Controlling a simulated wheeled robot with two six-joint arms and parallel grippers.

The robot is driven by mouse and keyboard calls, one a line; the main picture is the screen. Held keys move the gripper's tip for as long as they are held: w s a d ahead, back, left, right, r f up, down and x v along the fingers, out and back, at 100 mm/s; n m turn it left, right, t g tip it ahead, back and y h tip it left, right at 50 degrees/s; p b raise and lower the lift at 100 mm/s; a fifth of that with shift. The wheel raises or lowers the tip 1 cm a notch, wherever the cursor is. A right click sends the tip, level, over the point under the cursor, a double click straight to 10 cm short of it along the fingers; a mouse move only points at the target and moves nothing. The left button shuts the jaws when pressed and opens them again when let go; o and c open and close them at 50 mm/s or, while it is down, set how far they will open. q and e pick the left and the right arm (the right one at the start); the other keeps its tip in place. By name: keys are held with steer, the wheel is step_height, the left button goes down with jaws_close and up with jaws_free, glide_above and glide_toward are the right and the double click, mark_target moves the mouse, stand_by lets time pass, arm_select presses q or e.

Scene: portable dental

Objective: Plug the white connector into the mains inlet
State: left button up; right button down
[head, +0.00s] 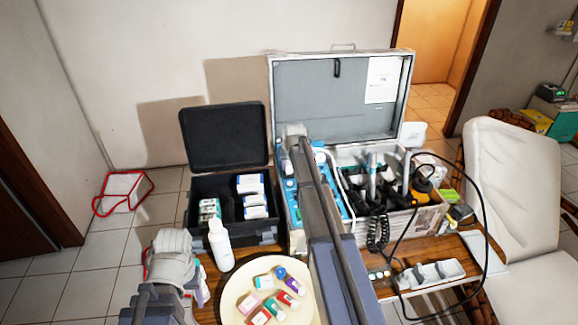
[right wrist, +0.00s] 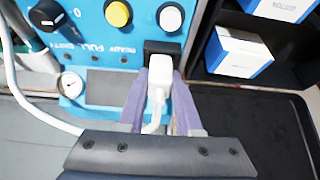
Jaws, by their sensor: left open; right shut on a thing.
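My right gripper (right wrist: 159,98) is shut on the white connector (right wrist: 159,78), its purple fingers on either side. The connector's front end is right at the black mains inlet (right wrist: 163,47) on the blue panel (right wrist: 98,45). I cannot tell whether it is seated in the inlet or only against its edge. A white cable (right wrist: 18,85) runs from the connector and loops left. In the head view my right arm reaches over the blue panel (head: 292,192) and hides the inlet and connector. My left gripper (head: 199,286) is open, low at the left, partly hidden by its own wrist.
A black case (head: 226,137) with small boxes (head: 251,184) stands left of the open silver case (head: 340,67). A white bottle (head: 219,243) and a cream plate (head: 236,303) with small coloured containers sit in front. A black cable (head: 484,215) loops at the right.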

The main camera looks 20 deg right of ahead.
steer(key=shift+f, duration=0.2)
stand_by(0.6)
steer(key=c, duration=0.5)
jaws_free()
steer(key=shift+r, duration=0.1)
steer(key=p+v, duration=0.6)
steer(key=v, duration=0.1)
steer(key=shift+s+a+r+p, duration=0.1)
steer(key=shift+s+r+p, duration=0.1)
steer(key=shift+p, duration=0.1)
